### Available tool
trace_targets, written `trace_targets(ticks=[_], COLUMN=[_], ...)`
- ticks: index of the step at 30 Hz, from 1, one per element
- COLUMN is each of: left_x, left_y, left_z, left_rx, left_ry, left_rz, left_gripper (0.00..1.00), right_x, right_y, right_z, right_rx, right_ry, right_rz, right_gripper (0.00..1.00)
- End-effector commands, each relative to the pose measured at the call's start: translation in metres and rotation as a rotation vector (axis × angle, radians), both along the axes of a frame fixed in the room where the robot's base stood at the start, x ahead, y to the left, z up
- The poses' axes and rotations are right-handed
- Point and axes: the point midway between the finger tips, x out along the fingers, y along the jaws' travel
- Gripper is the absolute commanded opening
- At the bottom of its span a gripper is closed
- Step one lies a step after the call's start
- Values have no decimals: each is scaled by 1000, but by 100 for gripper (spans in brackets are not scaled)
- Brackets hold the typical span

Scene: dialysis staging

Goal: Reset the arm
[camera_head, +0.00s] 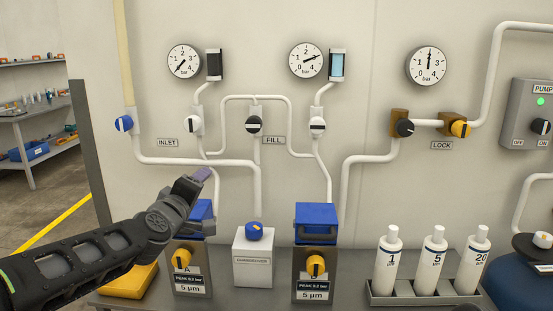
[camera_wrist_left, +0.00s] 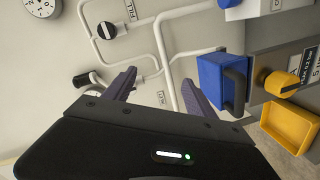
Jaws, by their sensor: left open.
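My left arm comes in from the left in the head view, and its gripper (camera_head: 190,192) is in front of the wall pipes, over the left blue-topped filter unit (camera_head: 203,212). In the left wrist view the gripper (camera_wrist_left: 155,88) has its two fingers apart with nothing between them. The blue filter head (camera_wrist_left: 222,80) is just beside the right finger in that view; I cannot tell if they touch. My right gripper is not in view.
A white box with a blue knob (camera_head: 254,258), a second blue-topped filter (camera_head: 316,222) and a bottle rack (camera_head: 420,298) stand on the bench. A yellow tray (camera_head: 130,283) is at left. Gauges, valves and a pump box (camera_head: 530,114) are on the wall.

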Motion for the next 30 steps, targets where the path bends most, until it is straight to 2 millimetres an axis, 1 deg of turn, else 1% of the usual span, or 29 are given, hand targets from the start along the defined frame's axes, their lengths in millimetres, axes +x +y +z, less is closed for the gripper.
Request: trace_targets(ticks=[1,2,3,5,6,8,9,11,12,14,15,17,18,20,21,23,24,26,27,30], left_x=[1,0,0,-2,-5,-12,-19,-35,-49,-72,-91,-122,-146,-184,-211,-253,-281,-319,-343,-387], left_y=[-4,-7,-11,-16,-21,-29,-34,-43,-49,-57,-63,-71,-76,-83,-87,-94,-98,-102,-105,-109], left_z=[-21,-32,-50,-77,-101,-138,-166,-213,-244,-286,-314,-352,-376,-408,-426,-450,-462,-477,-483,-493], left_rx=[34,56,86,130,168,222,262,324,362,411,441,478,498,522,532,537,536,526,516,487], left_ry=[32,47,73,111,146,201,243,314,363,432,479,549,595,665,711,778,822,884,921,1000], left_rz=[-13,-21,-34,-55,-75,-111,-140,-194,-234,-294,-339,-408,-457,-530,-580,-654,-700,-759,-792,-847], left_gripper=[65,65,65,65,65,65,65,65,65,65,65,65,65,65,65,65,65,65,65,65], right_x=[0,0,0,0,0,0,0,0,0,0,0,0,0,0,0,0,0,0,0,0], right_y=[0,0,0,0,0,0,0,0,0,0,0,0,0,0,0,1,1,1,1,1], right_z=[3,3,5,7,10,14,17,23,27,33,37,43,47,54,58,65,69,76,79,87], right_rx=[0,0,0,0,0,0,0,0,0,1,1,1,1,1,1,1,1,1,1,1], right_ry=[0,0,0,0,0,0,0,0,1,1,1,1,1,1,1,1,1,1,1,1], right_rz=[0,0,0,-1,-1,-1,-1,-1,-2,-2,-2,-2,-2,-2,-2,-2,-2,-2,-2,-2], right_gripper=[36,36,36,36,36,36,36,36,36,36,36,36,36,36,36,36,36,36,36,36])
